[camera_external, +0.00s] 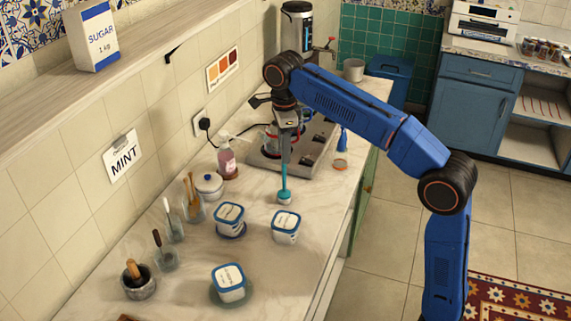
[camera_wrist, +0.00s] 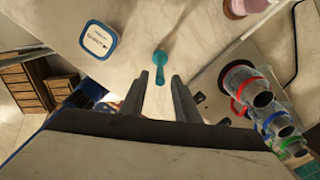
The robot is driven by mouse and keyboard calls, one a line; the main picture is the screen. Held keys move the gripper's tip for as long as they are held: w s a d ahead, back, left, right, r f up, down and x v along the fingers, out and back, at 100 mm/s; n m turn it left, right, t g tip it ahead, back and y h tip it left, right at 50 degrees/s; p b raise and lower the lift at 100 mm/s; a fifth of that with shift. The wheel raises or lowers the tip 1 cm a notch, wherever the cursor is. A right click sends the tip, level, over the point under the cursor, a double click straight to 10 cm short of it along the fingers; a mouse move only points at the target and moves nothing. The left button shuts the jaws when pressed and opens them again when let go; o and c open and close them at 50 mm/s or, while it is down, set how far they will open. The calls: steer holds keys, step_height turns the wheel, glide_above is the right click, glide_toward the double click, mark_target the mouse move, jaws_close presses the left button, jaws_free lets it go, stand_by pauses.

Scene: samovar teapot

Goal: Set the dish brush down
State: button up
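The dish brush (camera_external: 284,186) has a teal handle and a pale head. It stands about upright on the counter, head down, below my gripper (camera_external: 285,155) in the external view. In the wrist view, the brush (camera_wrist: 160,62) appears between and just beyond the two dark fingertips of my gripper (camera_wrist: 160,77). The fingers are apart, with a gap on each side of the handle. I cannot tell whether the handle's top end lies between the fingers or just below them.
White, blue-lidded tubs (camera_external: 285,226) (camera_external: 230,217) stand close in front on the marble counter (camera_external: 190,260). A pink soap bottle (camera_external: 227,158) and a white-blue pot (camera_external: 209,186) stand left. The stove (camera_external: 312,150) is behind. The counter's edge is at right.

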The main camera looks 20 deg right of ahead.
steer(key=shift+r, duration=1.3)
steer(key=s+d+f+n+t, duration=0.1)
steer(key=s+d+f+n, duration=0.45)
steer(key=d, duration=0.45)
steer(key=s+d+f+n+t, duration=0.1)
steer(key=s+d+f+n, duration=0.5)
steer(key=d, duration=0.5)
steer(key=s+d+f+n+t, duration=0.1)
steer(key=s+d+f+n, duration=0.3)
steer(key=s+f, duration=0.5)
steer(key=s+d+f+n+t, duration=0.1)
steer(key=s+d+f+n, duration=0.3)
steer(key=s+f, duration=0.4)
step_height(320, 180, down, 4)
steer(key=shift+s+d+r+n+t, duration=0.15)
steer(key=shift+s+d+n+t, duration=0.25)
steer(key=shift+d, duration=0.45)
